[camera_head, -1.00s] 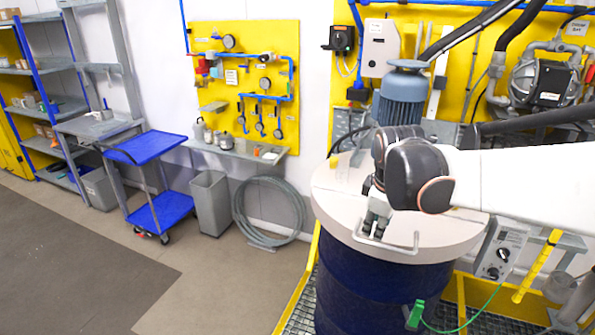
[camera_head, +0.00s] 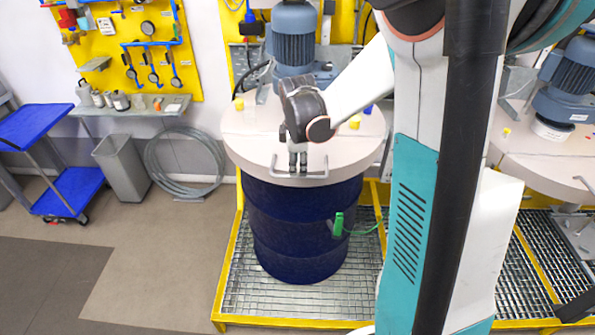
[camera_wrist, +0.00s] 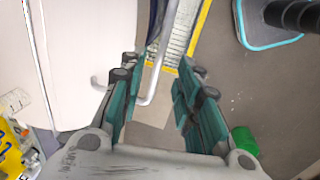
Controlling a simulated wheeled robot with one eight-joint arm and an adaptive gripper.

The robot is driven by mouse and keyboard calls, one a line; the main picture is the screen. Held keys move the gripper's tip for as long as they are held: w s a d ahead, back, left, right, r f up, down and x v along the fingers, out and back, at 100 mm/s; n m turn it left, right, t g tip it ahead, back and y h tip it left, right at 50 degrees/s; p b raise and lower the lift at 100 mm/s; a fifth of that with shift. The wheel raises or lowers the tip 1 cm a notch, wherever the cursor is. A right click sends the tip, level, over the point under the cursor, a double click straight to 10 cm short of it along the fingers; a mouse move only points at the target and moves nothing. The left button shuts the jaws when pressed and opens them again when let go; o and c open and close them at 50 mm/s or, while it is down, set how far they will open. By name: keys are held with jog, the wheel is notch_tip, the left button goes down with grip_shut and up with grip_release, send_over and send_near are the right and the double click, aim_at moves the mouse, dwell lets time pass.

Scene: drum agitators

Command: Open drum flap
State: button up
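A dark blue drum (camera_head: 300,235) stands on a grated platform, topped by a round beige lid (camera_head: 245,125). A pale bar handle (camera_head: 315,177) runs along the lid's front edge, and the lid looks flat and closed. My gripper (camera_head: 298,162) points down right at the handle. In the wrist view my gripper (camera_wrist: 158,82) has its two teal-padded fingers spread apart. The handle (camera_wrist: 151,75) shows between them, nearer the left finger, with a visible gap to the right one. I cannot tell whether it touches the left finger. The lid (camera_wrist: 80,60) fills the left of that view.
A blue-grey motor (camera_head: 293,38) stands behind the lid. A green clamp (camera_head: 339,224) with a cable hangs at the drum's side. A second drum lid (camera_head: 535,160) and motor stand at right. The grating (camera_head: 240,285) has a yellow edge.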

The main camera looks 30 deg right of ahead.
aim_at(299, 177)
jog(key=shift+w+d+f, duration=0.15)
jog(key=shift+w+f, duration=0.05)
jog(key=shift+f, duration=0.95)
jog(key=shift+w+d+f, duration=0.1)
jog(key=shift+w+f, duration=0.05)
jog(key=shift+f, duration=0.95)
grip_shut()
